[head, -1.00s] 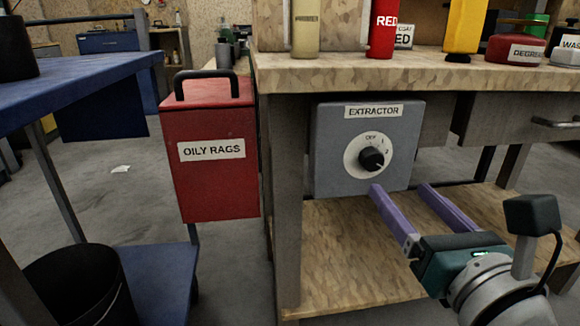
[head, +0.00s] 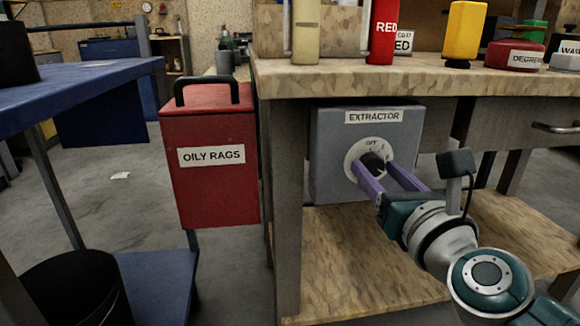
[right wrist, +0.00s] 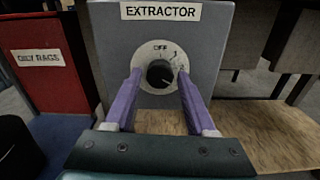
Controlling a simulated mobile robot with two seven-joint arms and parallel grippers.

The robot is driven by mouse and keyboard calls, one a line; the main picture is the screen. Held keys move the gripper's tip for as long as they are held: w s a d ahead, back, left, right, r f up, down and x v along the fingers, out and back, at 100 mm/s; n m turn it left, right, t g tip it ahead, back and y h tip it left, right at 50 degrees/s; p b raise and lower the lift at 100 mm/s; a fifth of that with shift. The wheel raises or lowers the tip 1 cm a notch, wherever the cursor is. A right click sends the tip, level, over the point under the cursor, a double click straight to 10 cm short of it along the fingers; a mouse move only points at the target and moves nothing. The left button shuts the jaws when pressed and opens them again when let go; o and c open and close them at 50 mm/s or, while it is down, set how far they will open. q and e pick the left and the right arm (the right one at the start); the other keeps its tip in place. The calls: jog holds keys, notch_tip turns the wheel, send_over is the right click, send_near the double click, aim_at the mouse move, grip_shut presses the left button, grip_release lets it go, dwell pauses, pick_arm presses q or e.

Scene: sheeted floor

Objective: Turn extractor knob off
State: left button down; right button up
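The extractor box (head: 330,150) is a grey panel under the workbench, labelled EXTRACTOR. Its black round knob (head: 372,158) sits on a white dial with OFF at the top and numbers to the right. The knob also shows in the right wrist view (right wrist: 160,73); a faint light mark is on its lower right side. My right gripper (head: 374,165) is open, its purple fingertips at the dial, one on each side of the knob. In the right wrist view (right wrist: 159,72) a gap shows between each finger and the knob. My left gripper is out of view.
A red OILY RAGS bin (head: 212,190) hangs left of the bench leg. A blue cart (head: 80,90) stands at the far left. The wooden bench top (head: 400,78) with bottles is above the box; a wooden lower shelf (head: 340,270) is below.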

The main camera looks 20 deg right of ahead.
grip_shut()
